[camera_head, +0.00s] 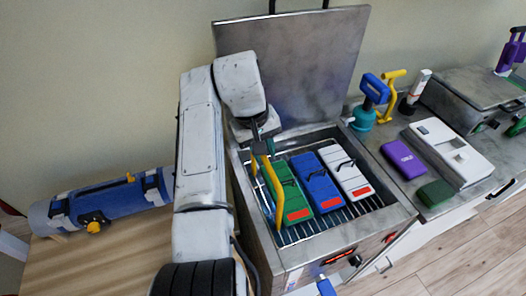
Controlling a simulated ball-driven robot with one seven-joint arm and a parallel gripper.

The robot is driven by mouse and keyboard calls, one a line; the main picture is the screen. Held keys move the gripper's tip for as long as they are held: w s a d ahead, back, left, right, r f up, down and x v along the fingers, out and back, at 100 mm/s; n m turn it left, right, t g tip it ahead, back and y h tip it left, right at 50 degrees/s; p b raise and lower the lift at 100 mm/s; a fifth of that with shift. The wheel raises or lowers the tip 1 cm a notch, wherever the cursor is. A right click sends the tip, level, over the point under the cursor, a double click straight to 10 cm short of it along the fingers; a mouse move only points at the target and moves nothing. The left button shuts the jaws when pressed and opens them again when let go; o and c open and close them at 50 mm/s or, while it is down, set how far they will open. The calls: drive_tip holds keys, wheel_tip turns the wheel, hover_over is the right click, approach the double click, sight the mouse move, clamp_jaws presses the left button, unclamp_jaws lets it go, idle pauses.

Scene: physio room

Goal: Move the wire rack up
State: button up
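The wire rack (322,226) sits inside an open metal tank (300,258). Its thin bars show around three packs: a green pack (287,190), a blue pack (316,183) and a white pack (346,171). A yellow handle (273,188) rises at the rack's left side, beside the green pack. My gripper (263,147) is at the top of this handle, at the back left of the tank. My arm hides part of the tank's left side. The fingers are small and partly hidden, so I cannot tell whether they are open or shut on the handle.
The tank's raised lid (300,60) stands behind my gripper. A blue-handled teal item (370,97), a purple box (402,158), a dark green box (435,194) and a white device (450,152) are on the right counter. A blue roll (105,203) lies at left.

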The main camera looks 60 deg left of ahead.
drive_tip(key=shift+f, duration=0.25)
drive_tip(key=b+v, duration=0.1)
drive_tip(key=v, duration=1)
drive_tip(key=shift+w+f, duration=0.1)
